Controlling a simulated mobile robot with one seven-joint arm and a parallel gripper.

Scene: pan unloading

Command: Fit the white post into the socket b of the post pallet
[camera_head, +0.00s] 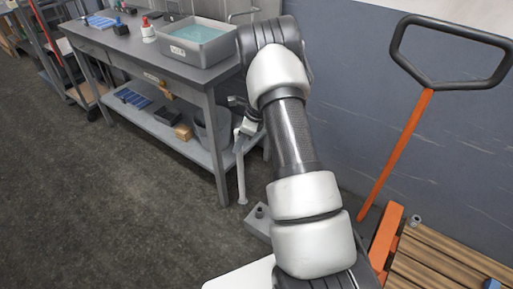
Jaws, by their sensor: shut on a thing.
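My gripper (242,122) is at the end of my arm, beside the workbench's near right corner. It is shut on the white post (241,175), which hangs nearly upright below it, in front of the bench's right end. The fingers are small and partly hidden here. A slatted wooden pallet (445,262) lies at the lower right, well away from the post. A grey fitting (415,220) shows at its far corner and a blue one (493,284) at the lower edge. I cannot tell which is socket b; part of the pallet is out of view.
The grey workbench (135,55) holds a grey bin (196,48) and small bottles, with items on its lower shelf. A low grey block (257,224) is on the floor near the post. Floor at left is clear.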

